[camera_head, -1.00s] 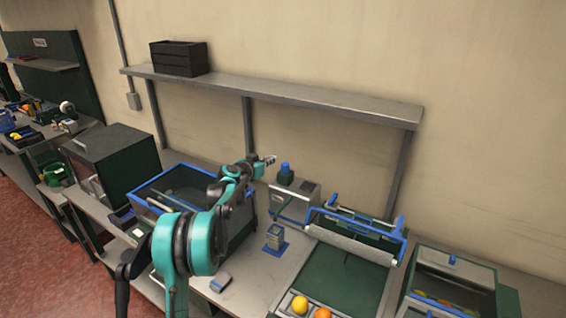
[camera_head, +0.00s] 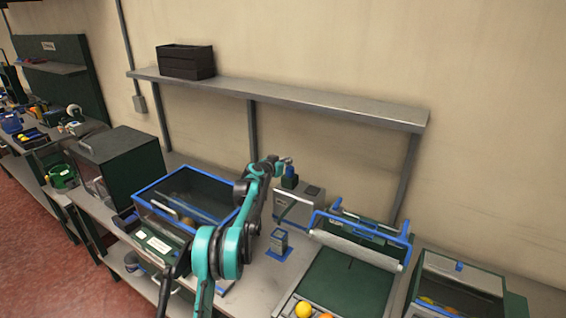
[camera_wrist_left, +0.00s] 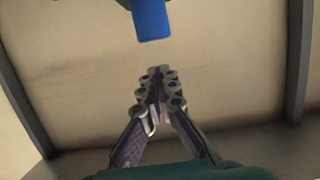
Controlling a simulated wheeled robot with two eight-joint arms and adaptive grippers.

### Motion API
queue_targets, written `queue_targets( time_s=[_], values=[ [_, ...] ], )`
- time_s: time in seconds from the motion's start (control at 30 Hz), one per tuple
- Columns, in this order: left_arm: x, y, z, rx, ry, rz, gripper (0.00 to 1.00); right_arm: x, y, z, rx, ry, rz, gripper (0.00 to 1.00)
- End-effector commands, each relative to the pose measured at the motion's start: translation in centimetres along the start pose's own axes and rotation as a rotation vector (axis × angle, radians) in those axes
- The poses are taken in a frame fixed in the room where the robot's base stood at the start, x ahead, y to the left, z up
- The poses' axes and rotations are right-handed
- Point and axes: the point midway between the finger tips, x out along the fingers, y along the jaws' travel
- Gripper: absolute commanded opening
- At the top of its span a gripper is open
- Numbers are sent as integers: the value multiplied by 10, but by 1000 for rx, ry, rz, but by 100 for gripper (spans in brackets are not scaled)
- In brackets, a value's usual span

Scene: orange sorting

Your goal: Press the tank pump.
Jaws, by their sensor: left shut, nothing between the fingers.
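The tank pump has a blue cap (camera_head: 291,171) on a dark green base (camera_head: 290,183), on top of the grey metal tank (camera_head: 312,203) at the back of the bench. My left gripper (camera_head: 287,161) is shut and empty. In the head view its tips overlap the top of the cap, but I cannot tell whether they touch. In the left wrist view the shut fingers (camera_wrist_left: 157,85) point toward the blue cap (camera_wrist_left: 150,20), with a visible gap in the picture. My right gripper is not in view.
A blue-rimmed clear bin (camera_head: 190,180) stands left of my arm. A blue-framed roller (camera_head: 355,250) over a green bed with oranges is on the right. A small blue-based device (camera_head: 279,243) stands before the tank. A grey shelf (camera_head: 290,96) runs above.

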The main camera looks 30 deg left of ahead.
Motion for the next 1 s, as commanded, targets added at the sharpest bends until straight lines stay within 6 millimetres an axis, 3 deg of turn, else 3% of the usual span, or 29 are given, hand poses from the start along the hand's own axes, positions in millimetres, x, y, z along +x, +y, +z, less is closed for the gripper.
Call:
queue_targets(
  time_s=[0.2,0.67,0.9,1.0],
  values=[
    [5,0,23,0,0,-1,0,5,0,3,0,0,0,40],
    [6,0,29,0,0,-1,0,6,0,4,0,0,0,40],
    [14,0,62,1,0,0,0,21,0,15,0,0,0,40],
    [14,0,63,1,-1,0,0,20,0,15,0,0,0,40]
  ],
)
